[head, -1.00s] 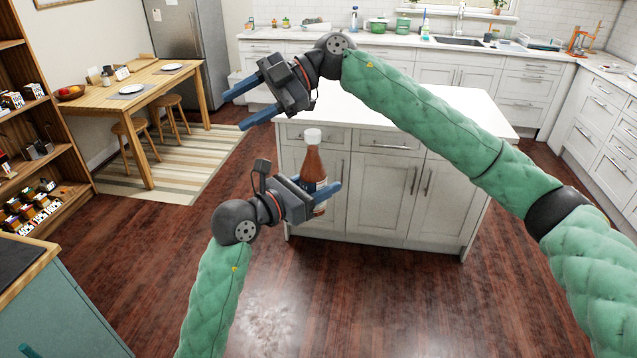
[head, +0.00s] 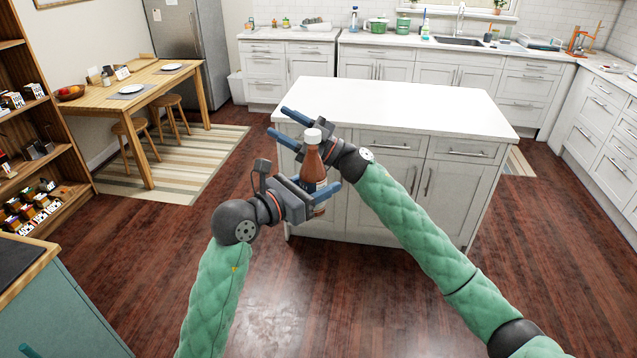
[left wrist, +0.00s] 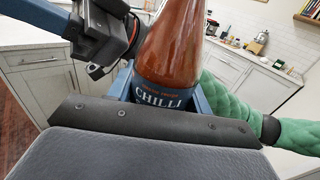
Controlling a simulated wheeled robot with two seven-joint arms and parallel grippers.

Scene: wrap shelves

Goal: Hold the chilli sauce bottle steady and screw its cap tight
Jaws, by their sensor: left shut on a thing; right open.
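The chilli sauce bottle (head: 313,166), filled with red-brown sauce, stands upright in the air with a white cap (head: 313,136) on top. My left gripper (head: 328,196) is shut around its lower body. In the left wrist view the bottle (left wrist: 168,60) shows a dark label reading CHILLI; its cap is out of that frame. My right gripper (head: 277,121) is open, its blue fingers pointing left at about cap height. It overlaps the bottle's top from behind in the head view; I cannot tell whether the cap is between the fingers. It also shows in the left wrist view, upper left.
A white-topped kitchen island (head: 420,105) stands just behind the grippers. A wooden table (head: 140,85) with stools is at the left, and a wooden shelf (head: 50,165) with small goods at the far left. The wooden floor in front is clear.

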